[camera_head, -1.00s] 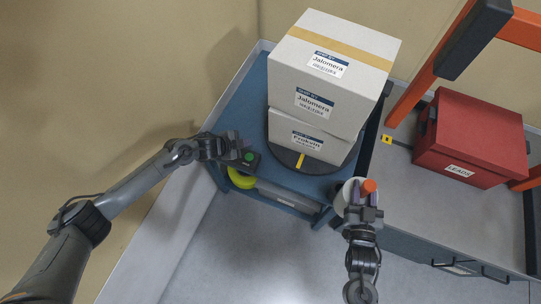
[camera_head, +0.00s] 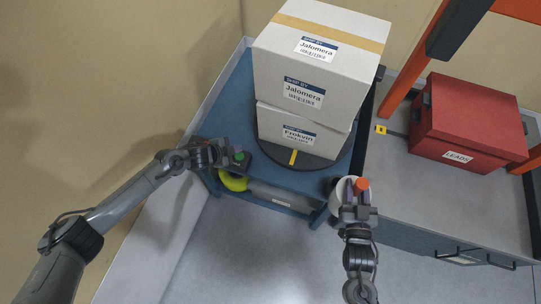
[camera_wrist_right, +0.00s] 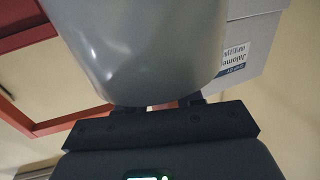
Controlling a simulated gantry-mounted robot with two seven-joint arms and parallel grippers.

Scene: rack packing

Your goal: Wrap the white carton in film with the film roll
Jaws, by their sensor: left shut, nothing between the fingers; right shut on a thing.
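Two white cartons stand stacked on a dark round turntable (camera_head: 272,153): the upper white carton (camera_head: 345,85), with tan tape and Jalomera labels, sits slightly askew on the lower white carton (camera_head: 335,140). My right gripper (camera_head: 358,193) is shut on the film roll (camera_head: 338,190), a pale roll with an orange end, in front of the turntable's right side. The roll fills the top of the right wrist view (camera_wrist_right: 145,50). My left gripper (camera_head: 230,152) is shut and empty beside a green button (camera_head: 239,156) on a dark box; I cannot tell whether it touches the button.
The blue stand (camera_head: 232,105) carries the turntable. A yellow round thing (camera_head: 232,182) and a grey cylinder (camera_head: 275,194) lie low at its front. A red LEADS box (camera_head: 465,115) stands on the grey bench (camera_head: 450,205) at right. Orange posts (camera_head: 408,65) rise behind.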

